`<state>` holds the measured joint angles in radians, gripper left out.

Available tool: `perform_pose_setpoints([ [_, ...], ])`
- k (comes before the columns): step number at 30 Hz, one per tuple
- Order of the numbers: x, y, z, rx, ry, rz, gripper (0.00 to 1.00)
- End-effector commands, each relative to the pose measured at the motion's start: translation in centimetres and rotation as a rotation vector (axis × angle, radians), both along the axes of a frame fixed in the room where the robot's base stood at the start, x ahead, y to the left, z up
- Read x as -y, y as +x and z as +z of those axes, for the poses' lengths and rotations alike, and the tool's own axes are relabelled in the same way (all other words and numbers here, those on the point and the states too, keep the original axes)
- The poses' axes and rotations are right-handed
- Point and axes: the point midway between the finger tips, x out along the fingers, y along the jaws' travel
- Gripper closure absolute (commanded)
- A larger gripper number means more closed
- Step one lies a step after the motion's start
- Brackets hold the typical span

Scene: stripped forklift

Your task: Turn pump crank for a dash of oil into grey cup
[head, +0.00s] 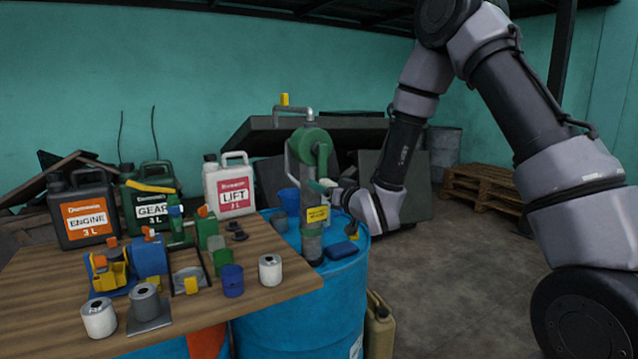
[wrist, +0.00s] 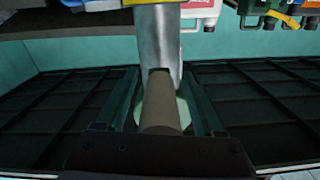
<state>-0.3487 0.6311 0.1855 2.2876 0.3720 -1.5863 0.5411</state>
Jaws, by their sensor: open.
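The barrel pump (head: 311,147) has a green head and grey column and stands on a blue drum (head: 300,318). In the wrist view, its crank handle (wrist: 160,108) is a tan cylinder joined to a grey metal crank arm (wrist: 156,35). My gripper (head: 323,186) is at the crank side of the pump. In the wrist view, the open fingers (wrist: 160,100) lie on either side of the handle; contact cannot be told. A grey cup-like cylinder (head: 145,302) stands on a flat plate at the table's front. I cannot tell whether it is the grey cup.
The wooden table (head: 215,312) holds white cans (head: 270,269), a blue cup (head: 232,281), and jugs marked ENGINE (head: 86,212), GEAR (head: 150,209) and LIFT (head: 233,196). A pallet (head: 485,188) lies behind right; floor there is clear.

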Motion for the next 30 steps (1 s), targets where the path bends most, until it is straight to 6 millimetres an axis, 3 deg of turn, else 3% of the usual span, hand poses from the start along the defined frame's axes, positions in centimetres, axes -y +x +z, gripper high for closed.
perform_pose_setpoints([
  [9,0.05,-0.09,0.02,0.0,0.0,0.0,0.31],
  [12,0.04,-0.08,0.02,0.001,0.001,0.0,0.69],
  [15,0.05,-0.07,0.03,0.001,0.0,0.0,1.0],
  [30,0.06,-0.07,0.03,0.001,0.0,0.0,1.0],
])
